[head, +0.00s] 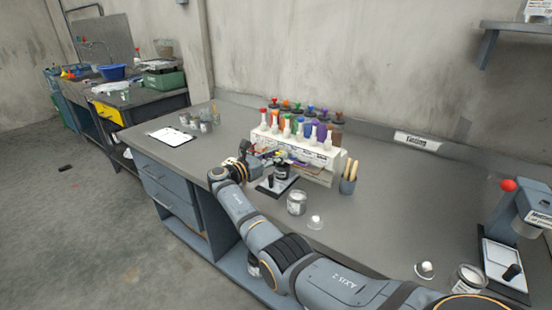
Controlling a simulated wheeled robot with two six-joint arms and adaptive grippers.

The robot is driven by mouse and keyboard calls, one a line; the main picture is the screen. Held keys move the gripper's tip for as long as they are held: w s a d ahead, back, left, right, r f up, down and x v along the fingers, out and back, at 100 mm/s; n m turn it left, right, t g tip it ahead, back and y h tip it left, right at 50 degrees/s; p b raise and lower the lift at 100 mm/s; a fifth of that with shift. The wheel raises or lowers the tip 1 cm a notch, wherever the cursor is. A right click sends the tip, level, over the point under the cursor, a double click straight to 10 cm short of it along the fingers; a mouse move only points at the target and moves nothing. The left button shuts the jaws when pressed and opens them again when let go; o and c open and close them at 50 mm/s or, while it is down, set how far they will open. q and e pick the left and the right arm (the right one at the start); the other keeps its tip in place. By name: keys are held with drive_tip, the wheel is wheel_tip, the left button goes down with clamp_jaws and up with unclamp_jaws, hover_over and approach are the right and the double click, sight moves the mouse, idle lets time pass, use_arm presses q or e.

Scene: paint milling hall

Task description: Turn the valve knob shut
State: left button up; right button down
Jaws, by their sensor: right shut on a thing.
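A white paint dispenser (322,161) stands on the grey workbench, with rows of bottles with coloured caps on top. My right gripper (271,158) is at its front left side and shut on what seems to be the valve knob. The knob is too small and too covered by the fingers to make out, so its angle cannot be told. A dark can (281,173) stands on a small scale (268,190) just below the gripper. My left gripper is not in view.
An open can (297,203) and a white lid (315,222) stand close to my right forearm. A cup of wooden sticks (348,180) is right of the dispenser. A clipboard (172,137) and several jars lie left. A press with a red knob (508,185) stands far right.

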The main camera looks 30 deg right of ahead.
drive_tip(key=c, duration=1.1)
unclamp_jaws()
drive_tip(key=shift+d, duration=0.1)
drive_tip(key=shift+o, duration=0.2)
drive_tip(key=s+a, duration=0.1)
drive_tip(key=a, duration=1.1)
drive_tip(key=shift+s, duration=0.4)
